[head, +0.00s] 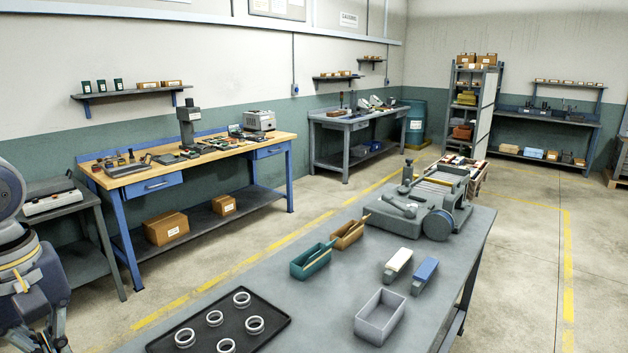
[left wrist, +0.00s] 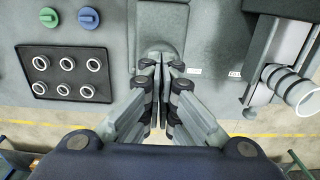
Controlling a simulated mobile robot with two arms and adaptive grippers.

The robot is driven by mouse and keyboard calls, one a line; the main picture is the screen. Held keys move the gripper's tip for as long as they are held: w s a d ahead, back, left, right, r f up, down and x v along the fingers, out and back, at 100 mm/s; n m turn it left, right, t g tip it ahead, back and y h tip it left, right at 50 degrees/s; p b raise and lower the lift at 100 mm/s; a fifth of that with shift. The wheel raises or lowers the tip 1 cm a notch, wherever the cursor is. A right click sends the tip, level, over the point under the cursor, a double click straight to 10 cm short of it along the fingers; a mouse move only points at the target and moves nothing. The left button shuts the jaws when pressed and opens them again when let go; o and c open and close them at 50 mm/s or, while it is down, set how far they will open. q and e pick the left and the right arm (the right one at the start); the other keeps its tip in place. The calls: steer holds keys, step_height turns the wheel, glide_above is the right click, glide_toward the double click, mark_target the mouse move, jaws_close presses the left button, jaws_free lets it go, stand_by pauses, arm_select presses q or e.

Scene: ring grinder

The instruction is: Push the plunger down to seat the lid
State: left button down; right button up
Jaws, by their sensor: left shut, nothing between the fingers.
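My left gripper (left wrist: 163,62) is in the left wrist view, with its fingertips together and nothing between them. The tips are over the lower edge of a grey rounded block (left wrist: 162,22); I cannot tell whether they touch it. I cannot say for certain that this block is the plunger, and I cannot make out a lid. The head view shows a grey machine with a dark blue-grey wheel (head: 424,196) on the near table, with no gripper at it. My right gripper is in neither view.
The left wrist view shows a dark tray of several rings (left wrist: 46,59), a green round piece (left wrist: 48,17), a blue one (left wrist: 89,18) and a light cylinder (left wrist: 290,85). The head view shows the near table (head: 300,305), a black ring tray (head: 207,302) and a grey bin (head: 381,316).

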arm_select(q)
steer(key=shift+f, duration=0.3)
steer(key=shift+f+b, duration=0.75)
steer(key=shift+b, duration=0.1)
steer(key=shift+f+b, duration=1.25)
steer(key=shift+f, duration=0.3)
steer(key=shift+s+r, duration=0.1)
steer(key=shift+r+p, duration=3.6)
steer(key=shift+r, duration=1)
steer(key=shift+f, duration=0.1)
